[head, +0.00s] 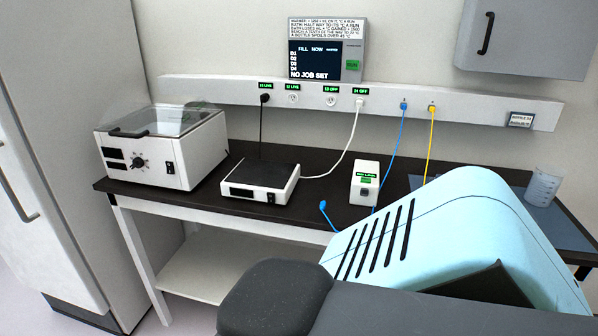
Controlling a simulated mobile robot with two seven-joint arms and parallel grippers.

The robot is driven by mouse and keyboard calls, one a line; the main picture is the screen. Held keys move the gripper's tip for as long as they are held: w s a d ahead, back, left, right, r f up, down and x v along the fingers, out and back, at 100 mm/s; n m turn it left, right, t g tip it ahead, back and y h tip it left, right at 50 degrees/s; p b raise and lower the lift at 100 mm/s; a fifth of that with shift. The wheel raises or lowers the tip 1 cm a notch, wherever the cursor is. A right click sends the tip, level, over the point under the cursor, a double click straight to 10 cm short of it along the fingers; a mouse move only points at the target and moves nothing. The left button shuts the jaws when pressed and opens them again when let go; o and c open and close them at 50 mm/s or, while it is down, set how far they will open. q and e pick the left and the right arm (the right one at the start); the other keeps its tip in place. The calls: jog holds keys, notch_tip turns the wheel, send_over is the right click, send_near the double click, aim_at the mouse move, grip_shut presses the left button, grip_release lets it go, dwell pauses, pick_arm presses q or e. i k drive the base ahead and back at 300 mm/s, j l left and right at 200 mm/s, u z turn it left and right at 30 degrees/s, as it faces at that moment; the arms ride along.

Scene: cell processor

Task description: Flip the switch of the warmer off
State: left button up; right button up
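A low white box with a dark flat top (260,180), which looks like the warmer, stands on the dark bench. Its front has a dark display, and a small dark switch (271,198) sits near its right end; its position is too small to read. To its left is a larger white unit with a clear lid (162,145), a dial and a dark rocker switch (170,168). I cannot tell for sure which of the two is called the warmer. Neither gripper is in the head view.
A wall rail holds labelled sockets (292,98), with a black and a white cord plugged in. A small white box (365,183), blue cable and beaker (542,186) are on the bench (320,212). A display panel (326,50) hangs above. Large light-blue and dark-grey parts block the lower right.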

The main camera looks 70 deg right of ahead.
aim_at(271, 197)
jog(key=z, duration=1.9)
